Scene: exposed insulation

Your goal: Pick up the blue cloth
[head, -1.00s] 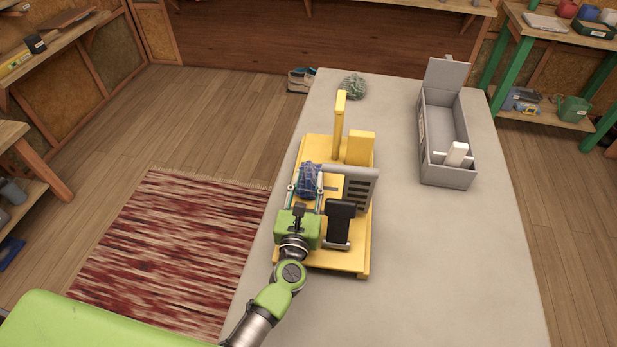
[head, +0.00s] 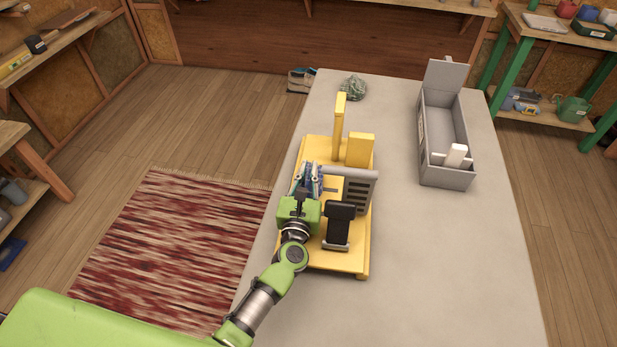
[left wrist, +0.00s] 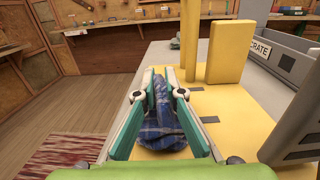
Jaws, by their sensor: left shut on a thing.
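The blue cloth (left wrist: 163,118) is dark blue with a checked pattern and lies crumpled on the left part of the yellow stand (head: 349,262). In the head view the cloth (head: 308,178) is mostly hidden by my left gripper (head: 309,176). In the left wrist view my left gripper (left wrist: 159,98) has its two fingers on either side of the cloth, shut on it. The cloth's lower part bulges out between the fingers, close to the yellow surface. I cannot tell whether it still touches that surface. My right gripper is not in view.
On the stand are a yellow post (head: 340,125), a yellow block (head: 360,150), a grey slotted panel (head: 360,189) and a black phone-like item (head: 339,222) close right of the gripper. A grey crate (head: 446,174) and a patterned green cloth (head: 352,88) are on the table.

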